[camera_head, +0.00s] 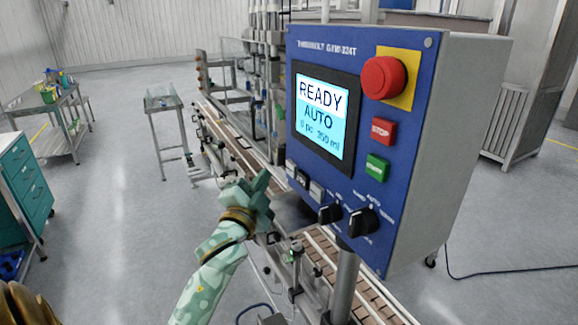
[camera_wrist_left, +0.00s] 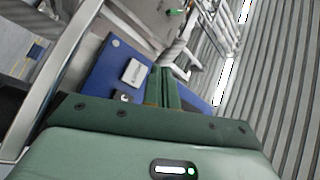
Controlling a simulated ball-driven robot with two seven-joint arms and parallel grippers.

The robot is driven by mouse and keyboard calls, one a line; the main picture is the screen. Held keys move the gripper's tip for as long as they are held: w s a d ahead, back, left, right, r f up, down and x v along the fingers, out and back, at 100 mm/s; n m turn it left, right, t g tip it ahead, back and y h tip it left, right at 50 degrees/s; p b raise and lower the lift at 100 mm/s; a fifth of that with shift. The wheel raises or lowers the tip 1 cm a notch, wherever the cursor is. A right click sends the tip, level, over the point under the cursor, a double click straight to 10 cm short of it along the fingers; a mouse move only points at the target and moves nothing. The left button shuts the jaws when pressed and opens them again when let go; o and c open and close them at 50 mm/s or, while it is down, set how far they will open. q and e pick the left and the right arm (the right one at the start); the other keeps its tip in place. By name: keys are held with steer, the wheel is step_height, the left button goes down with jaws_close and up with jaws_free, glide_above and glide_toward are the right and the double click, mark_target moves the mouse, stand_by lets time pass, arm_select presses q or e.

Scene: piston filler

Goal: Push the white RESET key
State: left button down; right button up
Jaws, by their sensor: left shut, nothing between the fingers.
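The blue control panel (camera_head: 350,170) carries a lit screen (camera_head: 322,112) reading READY, AUTO, 0 pc, 350 ml. Below the screen is a row of small keys: a white key (camera_head: 291,167), a dark key (camera_head: 303,178) and a pale key (camera_head: 317,190). Their labels are too small to read. My left gripper (camera_head: 264,186) is shut and empty, just left of this row. In the left wrist view its closed fingers (camera_wrist_left: 165,86) lie over the blue panel, beside a white key (camera_wrist_left: 133,73) with an unreadable label. Contact cannot be told.
The panel also has a red emergency knob (camera_head: 386,77), a red STOP button (camera_head: 383,131), a green button (camera_head: 377,167) and two black rotary switches (camera_head: 362,223) (camera_head: 330,213). A conveyor (camera_head: 232,146) runs behind and below. Open floor lies to the left.

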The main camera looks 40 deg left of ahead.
arm_select(q)
steer(key=shift+s+a, duration=0.45)
steer(key=shift+s, duration=0.4)
stand_by(0.3)
